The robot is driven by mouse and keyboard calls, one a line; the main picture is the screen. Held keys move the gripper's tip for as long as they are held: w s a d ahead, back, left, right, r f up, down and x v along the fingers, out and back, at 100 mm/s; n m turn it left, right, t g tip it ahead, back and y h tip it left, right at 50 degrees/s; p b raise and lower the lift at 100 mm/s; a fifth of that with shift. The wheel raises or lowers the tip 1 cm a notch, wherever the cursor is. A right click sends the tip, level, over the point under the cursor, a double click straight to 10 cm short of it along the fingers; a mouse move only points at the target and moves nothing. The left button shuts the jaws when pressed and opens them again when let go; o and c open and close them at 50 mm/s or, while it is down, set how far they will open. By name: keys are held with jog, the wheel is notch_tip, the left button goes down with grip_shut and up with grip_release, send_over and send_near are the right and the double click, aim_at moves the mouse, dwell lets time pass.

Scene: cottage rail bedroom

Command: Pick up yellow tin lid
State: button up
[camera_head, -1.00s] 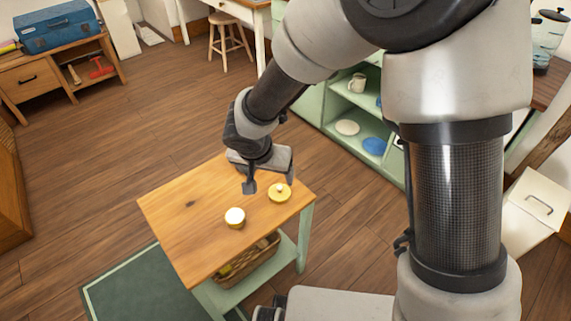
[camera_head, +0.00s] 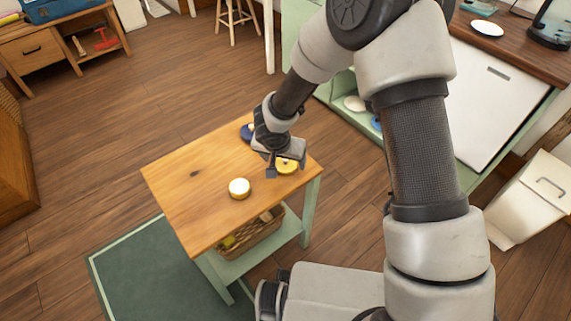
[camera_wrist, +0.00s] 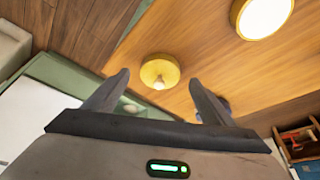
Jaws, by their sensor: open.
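The yellow tin lid (camera_head: 288,168), round with a small knob, lies on the wooden table top near its right corner. In the wrist view the lid (camera_wrist: 158,70) sits just beyond the gap between my fingertips, knob towards the camera. My gripper (camera_head: 285,161) is open above the lid, partly covering it in the head view. In the wrist view its two fingers (camera_wrist: 158,82) are spread wide with nothing between them. A yellow tin with a pale top (camera_head: 239,188) stands apart from the lid, and also shows in the wrist view (camera_wrist: 263,14).
A dark blue object (camera_head: 246,132) lies on the table's far side, partly hidden by my gripper. A wicker basket (camera_head: 250,236) is on the shelf below. The left part of the table top (camera_head: 190,180) is clear. A green shelf unit stands behind.

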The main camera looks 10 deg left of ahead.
aim_at(286, 163)
jog(key=shift+x, duration=1.2)
jog(key=c, duration=1.1)
jog(key=shift+r, duration=0.1)
jog(key=shift+c, duration=0.2)
